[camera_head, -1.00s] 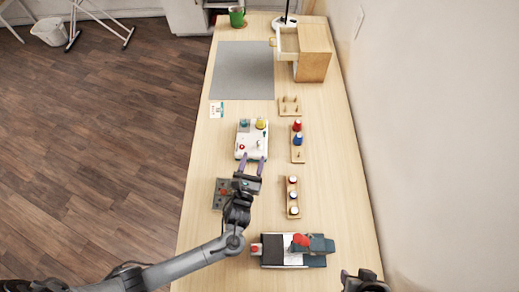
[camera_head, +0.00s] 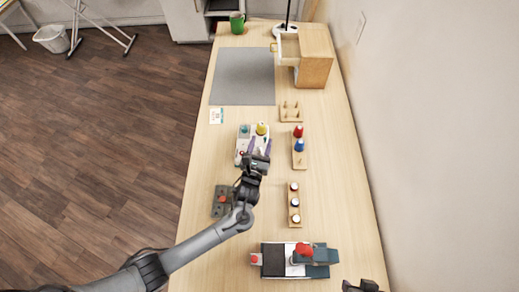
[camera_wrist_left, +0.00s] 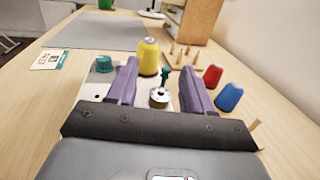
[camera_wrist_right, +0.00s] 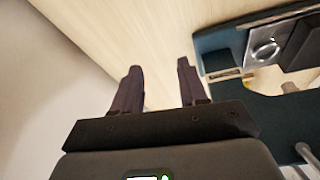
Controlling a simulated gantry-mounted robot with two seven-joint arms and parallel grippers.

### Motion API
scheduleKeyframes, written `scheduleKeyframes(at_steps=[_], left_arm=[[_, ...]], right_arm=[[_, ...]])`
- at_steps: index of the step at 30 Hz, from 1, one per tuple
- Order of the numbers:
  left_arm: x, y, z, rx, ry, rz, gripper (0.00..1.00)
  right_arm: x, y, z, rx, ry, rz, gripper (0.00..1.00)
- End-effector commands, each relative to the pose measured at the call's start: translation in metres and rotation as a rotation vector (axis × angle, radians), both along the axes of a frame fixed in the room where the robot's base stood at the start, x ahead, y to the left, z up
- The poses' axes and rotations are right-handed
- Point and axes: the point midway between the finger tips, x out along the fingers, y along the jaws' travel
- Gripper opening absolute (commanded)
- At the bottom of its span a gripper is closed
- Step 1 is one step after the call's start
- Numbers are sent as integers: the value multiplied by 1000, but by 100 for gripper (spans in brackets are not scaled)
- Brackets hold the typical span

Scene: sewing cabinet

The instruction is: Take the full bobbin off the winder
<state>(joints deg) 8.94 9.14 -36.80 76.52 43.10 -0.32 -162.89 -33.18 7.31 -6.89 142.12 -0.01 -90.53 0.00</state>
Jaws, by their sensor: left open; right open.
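The winder (camera_head: 239,152) is a white box on the table with a yellow thread cone (camera_head: 261,129) and a teal knob (camera_head: 244,130) on its far side. In the left wrist view a pale metallic bobbin (camera_wrist_left: 159,98) with a dark green post (camera_wrist_left: 165,77) above it shows on the winder. My left gripper (camera_head: 259,145) is open over the winder. Its purple fingers are on either side of the bobbin in the left wrist view, with visible gaps; contact is not seen. My right gripper (camera_wrist_right: 158,70) is open and empty, beside the sewing machine (camera_wrist_right: 225,50).
The sewing machine (camera_head: 272,261) stands at the near end. A rack of small bobbins (camera_head: 294,203), a rack with red and blue spools (camera_head: 299,147) and a peg block (camera_head: 291,112) stand right of the winder. The grey mat (camera_head: 243,78) is clear.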

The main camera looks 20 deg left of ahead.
Motion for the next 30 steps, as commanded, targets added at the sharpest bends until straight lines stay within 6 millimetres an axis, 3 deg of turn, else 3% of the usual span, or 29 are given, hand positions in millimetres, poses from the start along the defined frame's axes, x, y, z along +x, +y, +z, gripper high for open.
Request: scheduleKeyframes(at_steps=[6, 16, 30], left_arm=[[0, 0, 0, -1, 0, 0, 51], [0, 0, 0, -1, 0, 0, 0], [0, 0, 3, -1, -1, 0, 0]], right_arm=[[0, 0, 0, 0, 1, 0, 43], [0, 1, 0, 7, 1, -5, 43], [0, 2, 1, 11, 2, -8, 43]])
